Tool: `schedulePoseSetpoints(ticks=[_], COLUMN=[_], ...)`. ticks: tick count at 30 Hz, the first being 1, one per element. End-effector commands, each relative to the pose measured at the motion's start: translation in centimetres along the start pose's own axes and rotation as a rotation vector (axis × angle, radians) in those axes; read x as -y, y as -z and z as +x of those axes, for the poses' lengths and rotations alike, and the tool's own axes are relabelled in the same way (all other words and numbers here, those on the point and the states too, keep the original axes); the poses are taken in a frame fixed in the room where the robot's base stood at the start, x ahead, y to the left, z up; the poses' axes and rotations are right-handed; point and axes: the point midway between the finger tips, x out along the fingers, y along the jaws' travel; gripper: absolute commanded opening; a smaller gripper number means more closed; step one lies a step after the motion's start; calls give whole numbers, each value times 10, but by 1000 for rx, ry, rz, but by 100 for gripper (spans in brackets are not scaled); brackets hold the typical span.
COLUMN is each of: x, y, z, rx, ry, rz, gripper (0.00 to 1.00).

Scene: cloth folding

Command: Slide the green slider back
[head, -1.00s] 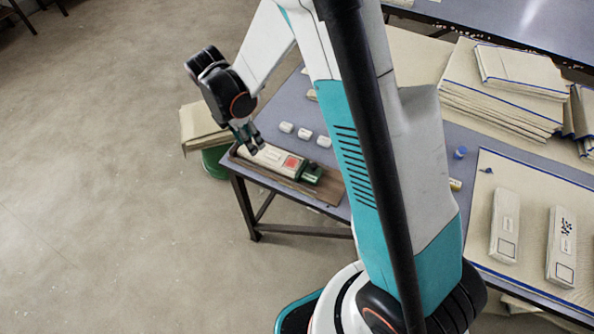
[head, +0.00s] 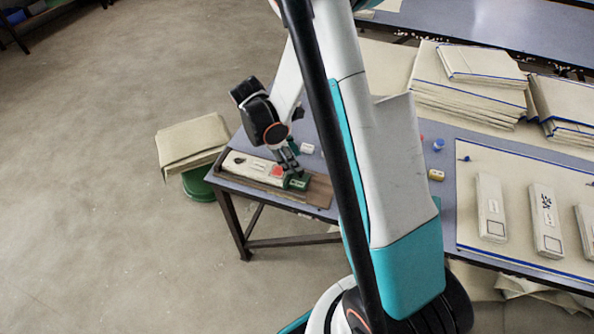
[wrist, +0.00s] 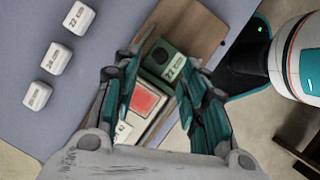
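The green slider (head: 298,183) sits at the right end of a long cream gauge with a red square (head: 277,171), on a brown board (head: 320,192). In the wrist view the slider (wrist: 171,62) has a dark knob and a small number label, and the red square (wrist: 146,98) lies nearer my wrist. My gripper (head: 289,166) is low over the slider end of the gauge. In the wrist view my gripper's (wrist: 160,78) green fingers are spread apart, with the slider showing between and just beyond their tips. I cannot tell whether a finger touches it.
White labelled blocks (wrist: 60,58) stand on the blue-grey table beside the board. A yellow block (head: 436,175) and a blue peg (head: 438,145) are farther right. Cream cloth stacks (head: 470,85) lie at the back. The table's near edge runs close to the board.

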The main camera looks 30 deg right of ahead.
Motion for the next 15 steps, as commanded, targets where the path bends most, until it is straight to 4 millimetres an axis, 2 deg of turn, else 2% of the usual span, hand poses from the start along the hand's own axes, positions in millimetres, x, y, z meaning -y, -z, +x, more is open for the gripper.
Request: schedulePoseSetpoints(ticks=[1,6,15], x=[0,0,0], y=[1,1,0], z=[13,36,50], rx=[0,-1,-1], ry=[0,-1,-1], rz=[1,0,-1], gripper=[40,40,40])
